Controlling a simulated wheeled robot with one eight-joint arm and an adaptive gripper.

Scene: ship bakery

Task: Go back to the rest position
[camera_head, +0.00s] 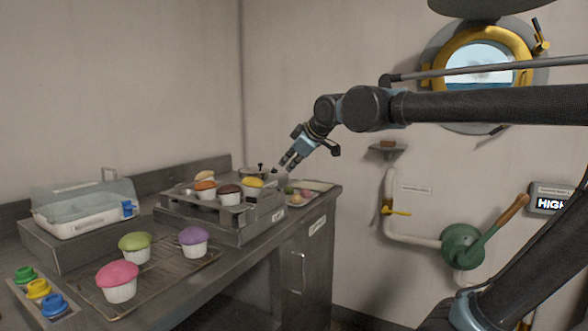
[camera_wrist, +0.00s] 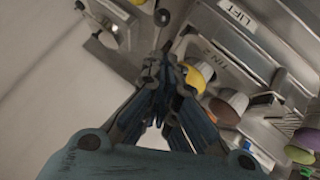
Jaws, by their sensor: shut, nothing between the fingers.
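My gripper (camera_head: 288,163) is at the end of my raised arm, above the far end of the counter. It points down and to the left, beyond the metal muffin stand (camera_head: 245,232). In the wrist view my gripper (camera_wrist: 170,65) has its fingers together with nothing between them. A yellow-topped muffin (camera_wrist: 197,77) shows just beside the fingertips in that view, and I cannot tell the depth between them. The stand holds several muffins, including a yellow one (camera_head: 252,183) and a dark brown one (camera_head: 229,195).
Pink (camera_head: 118,281), green (camera_head: 135,246) and purple (camera_head: 193,241) muffins stand on a wire rack (camera_head: 165,272). A clear-lidded carrier (camera_head: 83,208) stands at left. A small tray (camera_head: 315,186) lies at the counter's far end. A green valve with a lever (camera_head: 463,246) is on the right wall.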

